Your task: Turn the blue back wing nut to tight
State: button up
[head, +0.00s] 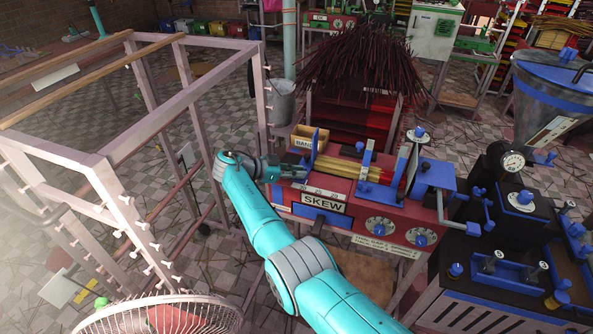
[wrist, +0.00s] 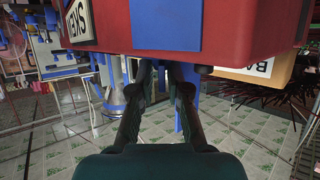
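The red extruder (head: 300,212) with the SKEW label has blue fittings. Small blue knobs sit on its top, one at the upper middle (head: 360,147) and one at the back right (head: 418,133). I cannot tell which blue part is the back wing nut. My gripper (head: 296,172) is at the extruder's left end. In the wrist view, my gripper (wrist: 161,68) has its two dark fingers apart, with nothing clearly held between them. The tips reach the lower edge of the red body (wrist: 240,35), which bears a blue plate (wrist: 166,25). Contact is unclear.
A labelled box (head: 309,137) stands behind the extruder's left end. A pale metal frame (head: 120,200) stands to the left, and a fan (head: 160,316) in front. A dark machine with a gauge (head: 512,161) stands right. Incense sticks (head: 365,65) are heaped behind.

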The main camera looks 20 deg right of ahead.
jog(key=shift+o, duration=0.5)
jog(key=shift+r, duration=0.1)
jog(key=shift+a+r, duration=0.15)
jog(key=shift+a, duration=0.1)
jog(key=v, duration=1.1)
jog(key=shift+a, duration=0.2)
jog(key=shift+o, duration=0.3)
